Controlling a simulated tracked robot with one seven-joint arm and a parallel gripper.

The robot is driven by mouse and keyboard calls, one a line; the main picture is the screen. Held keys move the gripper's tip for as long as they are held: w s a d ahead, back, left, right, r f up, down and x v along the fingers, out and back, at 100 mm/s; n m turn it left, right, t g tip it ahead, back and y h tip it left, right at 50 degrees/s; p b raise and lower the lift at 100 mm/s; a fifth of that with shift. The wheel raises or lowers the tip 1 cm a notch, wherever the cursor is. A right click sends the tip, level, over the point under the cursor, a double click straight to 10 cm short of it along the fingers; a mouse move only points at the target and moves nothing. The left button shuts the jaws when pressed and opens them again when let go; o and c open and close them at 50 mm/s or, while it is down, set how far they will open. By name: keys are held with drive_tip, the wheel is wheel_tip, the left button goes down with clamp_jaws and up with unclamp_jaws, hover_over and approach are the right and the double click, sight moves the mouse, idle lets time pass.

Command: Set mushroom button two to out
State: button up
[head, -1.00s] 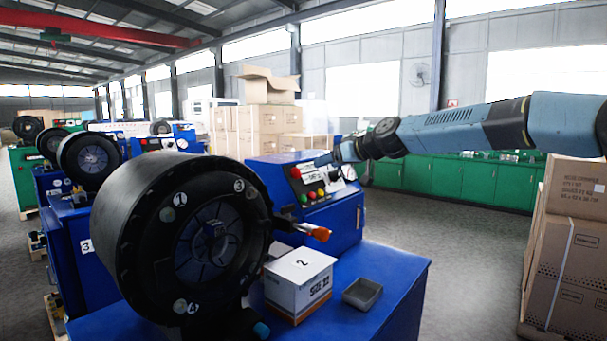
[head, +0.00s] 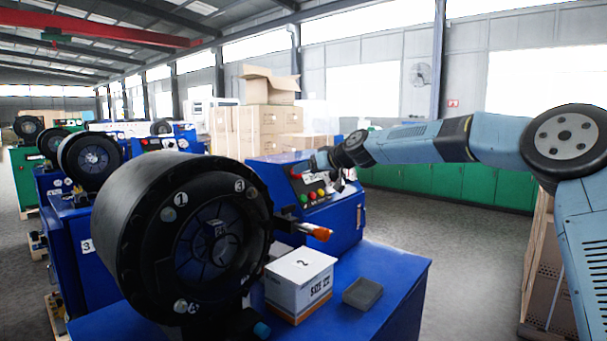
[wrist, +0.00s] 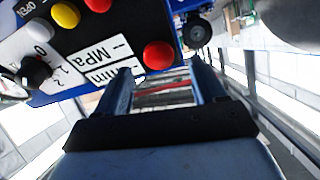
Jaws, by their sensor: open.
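A red mushroom button (wrist: 158,55) sits on the blue control panel (wrist: 85,45), beside the mm and MPa displays, in the wrist view. It lies just ahead of and between my gripper's fingertips (wrist: 160,74), apparently apart from them. My gripper is open and empty. In the head view, a red button (head: 296,176) shows at the panel's upper left, and my gripper (head: 318,161) is close to the panel's upper edge. Exact contact and whether the button is pressed in or out cannot be told.
A yellow button (wrist: 65,15), another red button and a black selector knob (wrist: 36,70) sit nearby on the panel. A black crimper head (head: 150,220), a white box (head: 300,285) marked 2 and a grey tray (head: 362,293) stand in front. Stacked cartons (head: 255,125) are behind.

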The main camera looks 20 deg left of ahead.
sight(300, 192)
drive_tip(key=shift+x, duration=2.15)
drive_tip(key=shift+c, duration=0.3)
drive_tip(key=shift+f, duration=0.1)
clamp_jaws()
